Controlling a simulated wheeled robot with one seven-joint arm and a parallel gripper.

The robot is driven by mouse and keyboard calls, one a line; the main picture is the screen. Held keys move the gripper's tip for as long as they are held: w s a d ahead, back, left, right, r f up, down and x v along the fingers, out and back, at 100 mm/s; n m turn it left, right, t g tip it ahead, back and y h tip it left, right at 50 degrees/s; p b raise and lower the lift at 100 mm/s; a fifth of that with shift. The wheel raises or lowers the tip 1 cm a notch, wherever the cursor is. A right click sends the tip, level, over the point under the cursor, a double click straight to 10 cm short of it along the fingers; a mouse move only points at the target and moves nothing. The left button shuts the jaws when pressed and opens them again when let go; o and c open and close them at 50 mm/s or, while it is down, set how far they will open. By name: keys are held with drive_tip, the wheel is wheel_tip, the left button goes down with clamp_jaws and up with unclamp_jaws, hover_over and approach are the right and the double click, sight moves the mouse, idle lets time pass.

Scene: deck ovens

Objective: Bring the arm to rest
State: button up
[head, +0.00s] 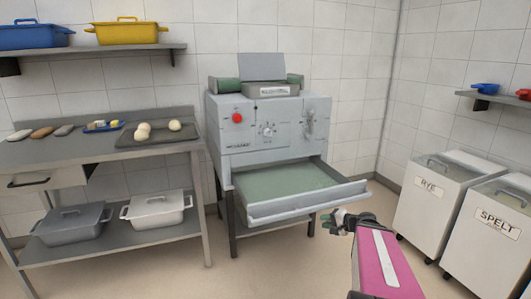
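My gripper (338,221) is at the end of my pink and grey arm, at the lower middle right of the head view. It is small in the picture, and its fingers are partly hidden by the wrist, so I cannot tell whether it is open or shut. It shows just in front of the right front corner of the pulled-out drawer (306,205) of a grey machine (262,140). I cannot tell whether it touches the drawer. The drawer has a greenish bottom and looks empty.
A steel table (85,150) with a tray (157,141), dough balls and small items stands left. Bins marked RYE (428,187) and SPELT (497,215) stand right. The front floor (250,265) is clear.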

drive_tip(key=s+a+f+n+g+h, duration=0.7)
drive_tip(key=s+a+n+g+h, duration=0.1)
drive_tip(key=s+a+g+h, duration=0.1)
drive_tip(key=shift+s+a+f+n+h, duration=0.15)
drive_tip(key=shift+a+f+n+h, duration=0.15)
drive_tip(key=shift+h, duration=0.3)
